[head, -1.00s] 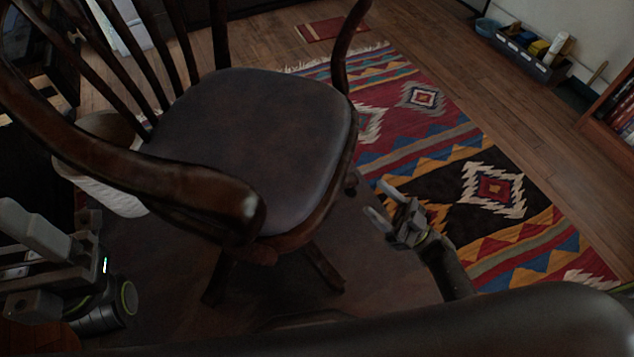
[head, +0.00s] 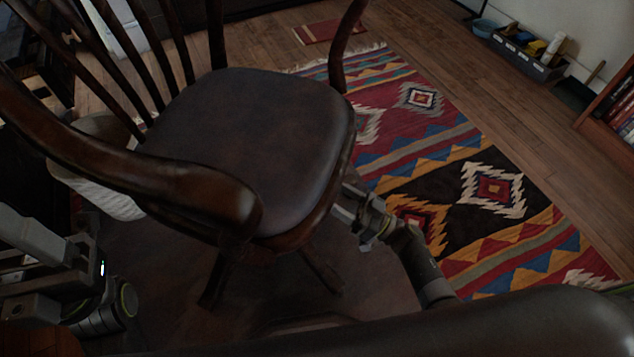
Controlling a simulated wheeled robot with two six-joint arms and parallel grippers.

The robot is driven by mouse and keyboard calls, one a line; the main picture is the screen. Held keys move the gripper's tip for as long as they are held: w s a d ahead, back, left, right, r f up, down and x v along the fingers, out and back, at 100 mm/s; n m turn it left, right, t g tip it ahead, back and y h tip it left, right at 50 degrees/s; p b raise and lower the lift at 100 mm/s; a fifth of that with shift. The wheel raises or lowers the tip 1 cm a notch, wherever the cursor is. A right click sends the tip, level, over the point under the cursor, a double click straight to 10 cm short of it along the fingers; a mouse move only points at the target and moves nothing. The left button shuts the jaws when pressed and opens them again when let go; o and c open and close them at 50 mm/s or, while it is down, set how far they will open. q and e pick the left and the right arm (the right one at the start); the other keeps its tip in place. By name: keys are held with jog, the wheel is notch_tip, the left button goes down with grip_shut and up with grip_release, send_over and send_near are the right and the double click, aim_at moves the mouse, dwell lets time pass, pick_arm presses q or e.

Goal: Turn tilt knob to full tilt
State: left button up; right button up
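A dark wooden swivel chair with a brown leather seat (head: 255,135) stands in the middle of the head view. The tilt knob cannot be made out now; the area under the seat's right edge is covered by my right gripper. My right gripper (head: 346,204) is at that edge, its fingertips reaching under or against the seat rim. Whether it is open or closed around something is hidden.
A patterned rug (head: 440,165) lies on the wooden floor right of the chair. A bookshelf (head: 610,105) is at the right edge. A dark rounded surface (head: 480,325) crosses the bottom.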

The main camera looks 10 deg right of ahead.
jog(key=x, duration=0.6)
jog(key=shift+a+b, duration=0.2)
jog(key=shift+b, duration=0.25)
jog(key=shift+w, duration=0.1)
jog(key=shift+c, duration=0.2)
jog(key=c, duration=1)
